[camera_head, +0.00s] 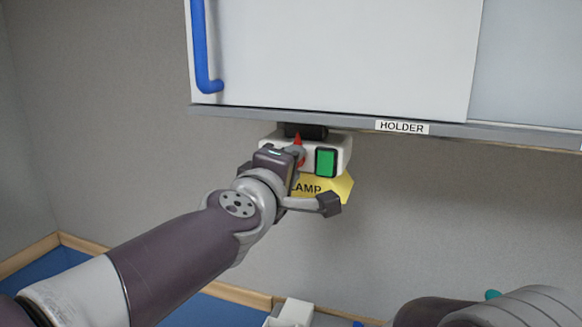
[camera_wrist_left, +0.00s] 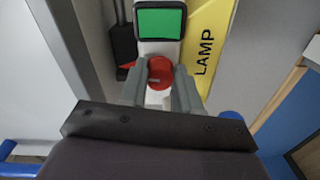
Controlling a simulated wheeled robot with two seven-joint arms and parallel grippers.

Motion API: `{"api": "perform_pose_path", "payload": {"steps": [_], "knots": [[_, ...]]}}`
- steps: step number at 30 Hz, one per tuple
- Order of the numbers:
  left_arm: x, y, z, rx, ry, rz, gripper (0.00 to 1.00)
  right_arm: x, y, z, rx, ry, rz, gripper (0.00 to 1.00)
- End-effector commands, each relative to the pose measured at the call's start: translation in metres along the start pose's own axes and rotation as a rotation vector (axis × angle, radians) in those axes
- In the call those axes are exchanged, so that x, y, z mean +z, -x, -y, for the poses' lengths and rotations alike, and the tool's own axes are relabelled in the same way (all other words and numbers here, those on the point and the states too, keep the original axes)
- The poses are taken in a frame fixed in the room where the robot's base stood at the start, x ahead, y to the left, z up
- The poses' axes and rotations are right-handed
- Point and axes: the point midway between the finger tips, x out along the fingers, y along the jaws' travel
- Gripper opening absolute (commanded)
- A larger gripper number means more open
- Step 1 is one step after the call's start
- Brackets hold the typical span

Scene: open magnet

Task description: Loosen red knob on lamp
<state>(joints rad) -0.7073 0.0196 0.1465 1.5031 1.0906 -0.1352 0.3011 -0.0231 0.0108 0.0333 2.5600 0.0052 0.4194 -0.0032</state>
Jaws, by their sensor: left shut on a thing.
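The lamp (camera_head: 342,150) is a white box under the ledge, with a green square (camera_head: 326,162) on its front and a yellow label reading LAMP (camera_head: 335,188). The red knob (camera_head: 299,142) is mostly hidden behind my left gripper in the head view. In the left wrist view, the round red knob (camera_wrist_left: 160,72) sits just below the green square (camera_wrist_left: 160,23), between the two grey fingers of my left gripper (camera_wrist_left: 160,82). The fingers are shut on it. My right arm shows only in part at the lower right of the head view, and its gripper is out of view.
A ledge labelled HOLDER (camera_head: 402,127) runs right above the lamp, below a white panel (camera_head: 340,55) with a blue handle (camera_head: 203,50). A white object (camera_head: 291,312) stands at the bottom edge. The wall right of the lamp is bare.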

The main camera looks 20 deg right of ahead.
Motion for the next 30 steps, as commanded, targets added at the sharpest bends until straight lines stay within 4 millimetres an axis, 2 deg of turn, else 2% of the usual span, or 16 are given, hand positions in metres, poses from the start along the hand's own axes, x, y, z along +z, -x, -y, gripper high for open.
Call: {"api": "perform_pose_path", "payload": {"steps": [12,29,30], "knots": [[0.0001,-0.0005,0.0012,-0.003,0.177,0.007,0.01,0.0003,-0.0022,0.0,0.0,0.0,0.0,0.43],[0.0002,-0.0006,0.0016,-0.005,0.204,0.008,0.01,0.0003,-0.0024,0.0,0.0,0.0,0.0,0.43],[0.0002,-0.0007,0.0017,-0.005,0.204,0.008,0.42,0.0003,-0.0024,0.0,0.0,0.0,0.0,0.43]]}}
